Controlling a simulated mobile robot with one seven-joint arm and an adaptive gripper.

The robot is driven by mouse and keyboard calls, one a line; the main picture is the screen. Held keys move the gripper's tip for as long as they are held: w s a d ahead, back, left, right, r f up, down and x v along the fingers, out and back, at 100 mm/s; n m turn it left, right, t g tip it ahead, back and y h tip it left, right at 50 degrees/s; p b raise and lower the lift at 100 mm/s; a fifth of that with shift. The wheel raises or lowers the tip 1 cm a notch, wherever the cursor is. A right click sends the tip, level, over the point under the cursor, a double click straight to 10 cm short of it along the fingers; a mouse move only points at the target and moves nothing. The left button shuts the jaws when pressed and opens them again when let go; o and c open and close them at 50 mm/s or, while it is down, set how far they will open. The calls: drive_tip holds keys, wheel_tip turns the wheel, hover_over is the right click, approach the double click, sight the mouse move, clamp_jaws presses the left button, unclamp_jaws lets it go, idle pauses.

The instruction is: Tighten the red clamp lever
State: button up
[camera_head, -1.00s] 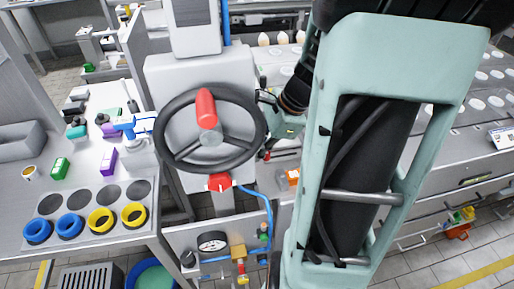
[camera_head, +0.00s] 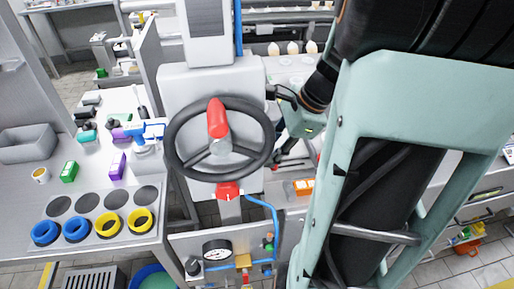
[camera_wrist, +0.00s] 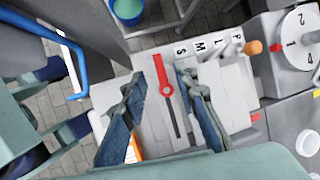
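The red clamp lever (camera_wrist: 160,75) shows in the wrist view as a red arm with a round red hub and a dark bar below it. It lies over a pale grey plate, between the two blue-padded fingers of my gripper (camera_wrist: 160,80). The fingers are spread, with a visible gap on both sides of the lever. I cannot tell how far the fingertips are above it. In the head view my gripper (camera_head: 284,148) is small and partly hidden beyond the handwheel, and the lever is not clearly seen there.
A black handwheel (camera_head: 219,145) with a red knob stands left of my arm, above a red valve handle (camera_head: 228,190). A blue pipe (camera_wrist: 77,60) is left in the wrist view. A numbered dial (camera_wrist: 300,38) and an orange knob (camera_wrist: 254,47) are at right.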

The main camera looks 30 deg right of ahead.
drive_tip(key=v, duration=0.8)
drive_tip(key=shift+d, duration=0.1)
